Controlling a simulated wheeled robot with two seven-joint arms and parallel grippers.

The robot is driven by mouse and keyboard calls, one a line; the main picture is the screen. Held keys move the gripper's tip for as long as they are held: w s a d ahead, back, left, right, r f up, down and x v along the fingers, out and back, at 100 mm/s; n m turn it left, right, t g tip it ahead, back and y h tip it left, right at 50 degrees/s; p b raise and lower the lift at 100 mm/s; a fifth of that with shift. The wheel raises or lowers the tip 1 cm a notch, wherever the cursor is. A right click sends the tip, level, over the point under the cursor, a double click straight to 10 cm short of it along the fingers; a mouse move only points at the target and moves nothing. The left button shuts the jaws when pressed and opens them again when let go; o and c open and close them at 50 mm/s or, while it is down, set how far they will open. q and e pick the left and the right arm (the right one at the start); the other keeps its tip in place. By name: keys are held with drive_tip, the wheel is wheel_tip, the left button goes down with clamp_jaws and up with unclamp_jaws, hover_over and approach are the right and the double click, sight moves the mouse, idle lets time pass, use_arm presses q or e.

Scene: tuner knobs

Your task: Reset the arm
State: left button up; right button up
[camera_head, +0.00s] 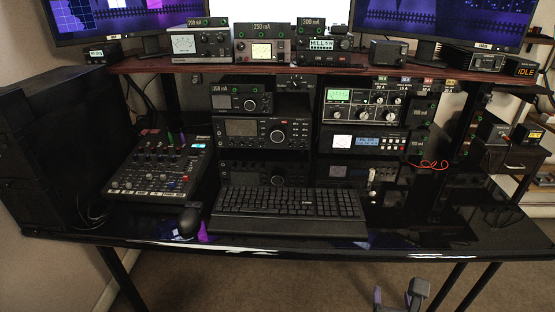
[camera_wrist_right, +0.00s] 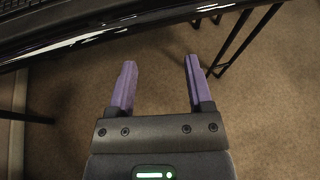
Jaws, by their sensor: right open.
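My right gripper (camera_head: 396,297) shows at the bottom edge of the head view, below and in front of the desk's front edge. In the right wrist view (camera_wrist_right: 158,85) its two purple fingers are spread apart with only carpet between them, so it is open and empty. The black glossy desk (camera_head: 300,246) has radio units on a shelf rack: a unit with a large round knob (camera_head: 277,136), a tuner with a green display (camera_head: 347,96) and several knobs, and a unit with a blue display (camera_head: 365,142). My left gripper is not in view.
A black keyboard (camera_head: 290,203), a mouse (camera_head: 189,222) and a mixer (camera_head: 160,165) lie on the desk. Small metered units such as one with a yellow dial (camera_head: 261,52) stand on the upper shelf. A red cable (camera_head: 432,164) curls at the right. Carpet (camera_wrist_right: 270,110) is clear below the desk.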

drive_tip(key=w+d+r+m+h, duration=0.2)
drive_tip(key=w+d+r+h, duration=0.3)
drive_tip(key=w+d+r, duration=0.75)
drive_tip(key=w+a+r+n+t+y, duration=0.2)
drive_tip(key=a+r+n+t, duration=0.15)
drive_tip(key=n, duration=0.65)
drive_tip(key=w+a+r+n+t+y, duration=0.25)
drive_tip(key=n+t, duration=0.25)
drive_tip(key=n, duration=0.5)
drive_tip(key=s+a+f+n+g+y, duration=0.1)
drive_tip(key=s+f+n+g+y, duration=0.2)
drive_tip(key=f+n, duration=0.9)
drive_tip(key=s+a+f+n+g+y, duration=0.1)
drive_tip(key=s+f+n+g, duration=0.35)
drive_tip(key=f+n, duration=0.75)
drive_tip(key=s+a+f+g, duration=0.1)
drive_tip(key=s+f+g, duration=0.5)
drive_tip(key=s+f, duration=0.85)
drive_tip(key=s+a+f+g, duration=0.1)
drive_tip(key=s+f+g, duration=0.2)
drive_tip(key=s, duration=0.8)
drive_tip(key=s+a+f+g, duration=0.1)
drive_tip(key=s+f+g, duration=0.2)
drive_tip(key=s, duration=0.8)
drive_tip(key=s+a+f+g, duration=0.1)
drive_tip(key=s+f+g, duration=0.2)
drive_tip(key=s+f, duration=0.3)
drive_tip(key=s, duration=0.5)
drive_tip(key=shift+s+m, duration=0.3)
drive_tip(key=shift+s, duration=0.1)
